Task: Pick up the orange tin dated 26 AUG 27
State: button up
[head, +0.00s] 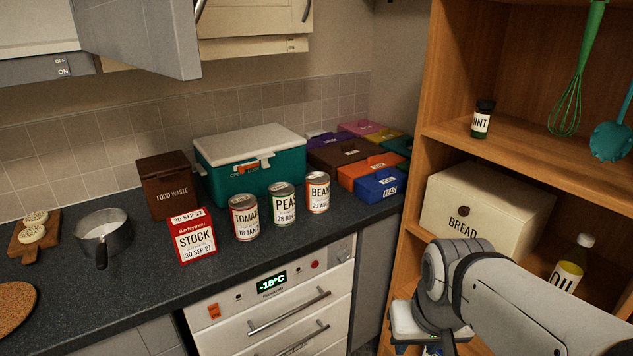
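Three tins stand upright in a slanting row on the dark worktop. The right tin (318,193), with an orange-red band, reads "BEAN" and "26 AUG", with the year too small to be sure of. The middle tin (282,204) has a green band and reads "PEA" and "28 JUN". The left tin (244,217) has an orange-red band and reads "TOMAT" and "18 JAN 2". My arm (500,290) reaches in from the lower right, well apart from the tins.
A red stock box (195,237) stands left of the tins. A teal cool box (225,180) and coloured boxes (350,180) stand behind. A saucepan (103,232) is at left. A wooden shelf unit (440,140) with a bread bin (480,210) stands at right.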

aim_at(318, 183)
jog(key=z, duration=0.05)
jog(key=i, duration=1)
jog(key=u, duration=0.05)
